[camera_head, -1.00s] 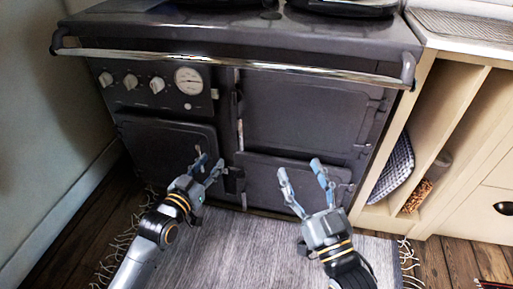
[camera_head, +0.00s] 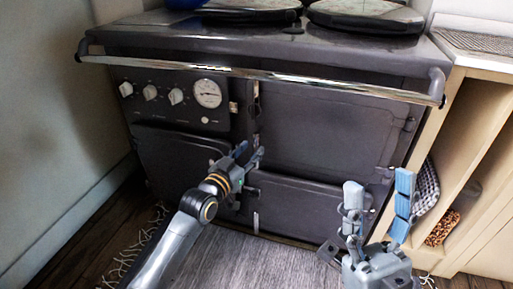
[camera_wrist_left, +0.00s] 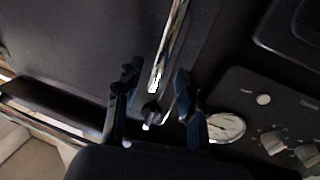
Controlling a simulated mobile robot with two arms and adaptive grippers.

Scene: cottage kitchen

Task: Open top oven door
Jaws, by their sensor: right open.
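The dark top oven door (camera_head: 330,128) is closed, at the upper right of the range front. It also shows in the left wrist view (camera_wrist_left: 60,45). Its thin metal handle strip (camera_head: 256,105) stands at its left edge. My left gripper (camera_head: 249,152) is open near the lower part of this edge. In the left wrist view its fingers (camera_wrist_left: 156,88) stand apart, with the shiny strip (camera_wrist_left: 168,45) and a small dark knob (camera_wrist_left: 151,111) between them in the picture; contact cannot be told. My right gripper (camera_head: 378,190) is open and empty, in front of the range's lower right.
A shiny rail (camera_head: 270,75) crosses the range front above the doors. A gauge (camera_head: 208,93) and knobs (camera_head: 150,92) are left of the door. Lower doors (camera_head: 300,205) are closed. A cream shelf unit (camera_head: 478,130) stands close on the right. A grey rug (camera_head: 230,262) covers the floor.

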